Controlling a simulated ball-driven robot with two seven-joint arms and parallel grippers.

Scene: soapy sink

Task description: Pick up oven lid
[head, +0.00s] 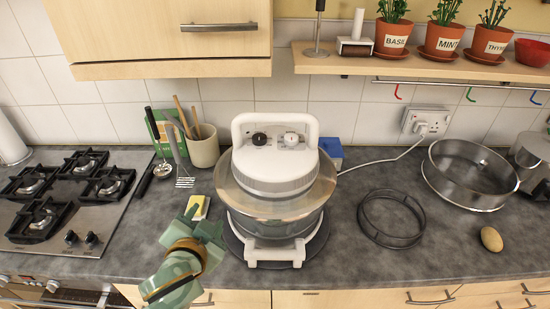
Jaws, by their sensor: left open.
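The oven lid (274,161) is the white, round top with a tall white handle and two knobs, one dark and one white. It sits on the glass bowl (275,217) of the countertop oven, in a white stand on a dark round mat. My left gripper (204,222) is open and empty over the counter's front edge, to the left of the bowl and below the lid, apart from both. My right gripper is out of view.
A yellow sponge (199,207) lies just behind my left gripper. A black wire ring (391,217), a steel pan (470,176) and a potato (491,239) lie to the right. A utensil pot (203,147) stands behind left. A shelf (420,65) and cupboard (165,30) overhang the back.

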